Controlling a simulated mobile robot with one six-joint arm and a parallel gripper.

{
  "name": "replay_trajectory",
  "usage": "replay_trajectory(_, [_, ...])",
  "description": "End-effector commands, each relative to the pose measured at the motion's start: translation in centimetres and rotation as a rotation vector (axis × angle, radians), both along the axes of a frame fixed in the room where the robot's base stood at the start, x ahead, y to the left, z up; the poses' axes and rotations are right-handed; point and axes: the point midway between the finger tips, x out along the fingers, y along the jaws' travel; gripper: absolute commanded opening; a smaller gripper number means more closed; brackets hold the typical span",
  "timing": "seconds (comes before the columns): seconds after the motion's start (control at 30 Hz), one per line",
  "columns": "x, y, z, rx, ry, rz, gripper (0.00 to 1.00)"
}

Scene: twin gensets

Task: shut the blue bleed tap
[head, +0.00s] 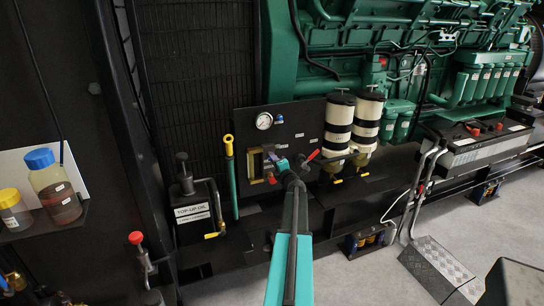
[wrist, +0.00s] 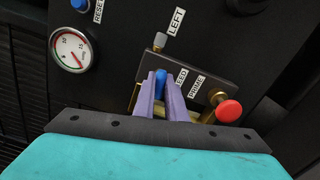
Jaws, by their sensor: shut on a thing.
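The blue bleed tap (wrist: 161,77) stands on a dark block on the panel, beside a partly covered label that reads "…EED". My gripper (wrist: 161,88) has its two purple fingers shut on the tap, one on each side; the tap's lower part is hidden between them. In the head view my gripper (head: 276,163) reaches the lower part of the black panel (head: 297,122). The tap cannot be made out there.
A red knob (wrist: 228,110) by the "PRIME" label sits close right of the fingers. A small metal fitting (wrist: 159,41) is just above. A gauge (wrist: 70,50) and a blue reset button (wrist: 81,5) are left. Two filters (head: 352,122) stand right of the panel.

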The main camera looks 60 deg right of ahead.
Motion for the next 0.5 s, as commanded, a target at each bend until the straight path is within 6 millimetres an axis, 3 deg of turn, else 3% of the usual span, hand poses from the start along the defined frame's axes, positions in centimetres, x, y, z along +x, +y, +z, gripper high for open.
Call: replay_trajectory(0.5, [0.35, 0.12, 0.54, 0.380, -0.285, 0.007, 0.00])
